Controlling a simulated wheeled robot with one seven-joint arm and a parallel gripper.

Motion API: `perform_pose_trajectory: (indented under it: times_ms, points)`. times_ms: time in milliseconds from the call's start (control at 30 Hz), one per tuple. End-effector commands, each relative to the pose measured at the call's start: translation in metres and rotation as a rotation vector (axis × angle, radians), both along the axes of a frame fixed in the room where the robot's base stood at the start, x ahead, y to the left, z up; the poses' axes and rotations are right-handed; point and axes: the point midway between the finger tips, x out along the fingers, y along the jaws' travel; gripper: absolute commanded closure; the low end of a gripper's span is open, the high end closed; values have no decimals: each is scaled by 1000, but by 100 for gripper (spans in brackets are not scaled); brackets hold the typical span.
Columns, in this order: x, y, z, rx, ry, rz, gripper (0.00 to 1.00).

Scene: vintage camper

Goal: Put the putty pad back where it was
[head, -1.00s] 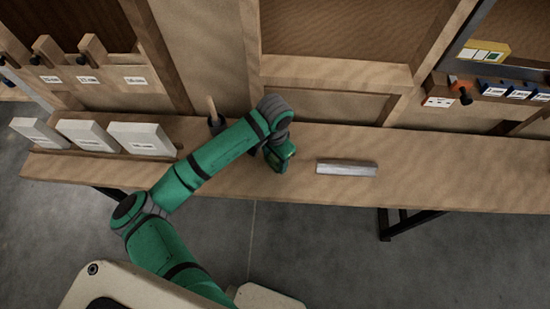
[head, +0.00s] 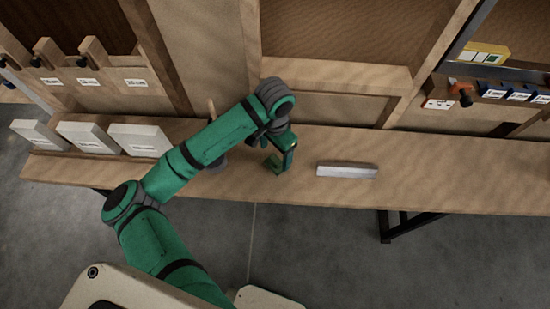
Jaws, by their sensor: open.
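I cannot tell for certain which thing is the putty pad. A pale grey bar (head: 347,171) lies flat on the wooden bench (head: 440,185), right of my gripper. My gripper (head: 279,166) is open, with nothing visible between its fingers. It is over the bench, left of the bar and apart from it. A small grey rounded thing (head: 218,166) shows below my forearm, partly hidden by it. A thin wooden stick (head: 212,108) stands up behind my arm, its lower part hidden.
Several white labelled blocks (head: 139,139) lean in a row at the bench's left end. Labelled wooden holders (head: 85,70) are above them. A yellow box (head: 482,53), blue items (head: 518,91) and an orange-and-black tool (head: 461,92) sit on the right rack. The bench's right part is clear.

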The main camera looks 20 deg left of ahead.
Motion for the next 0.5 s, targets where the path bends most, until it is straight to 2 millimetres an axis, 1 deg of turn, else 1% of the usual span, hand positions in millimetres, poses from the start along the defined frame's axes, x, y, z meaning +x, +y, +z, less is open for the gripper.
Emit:
perform_pose_trajectory:
  times_ms: [33, 200, 333, 500]
  points:
    - [1, 1, 11, 4, -2, -2, 27]
    - [0, 0, 39, 4, -2, -1, 27]
    - [0, 0, 52, 2, -1, -1, 27]
    - [0, 0, 59, 1, 0, 0, 27]
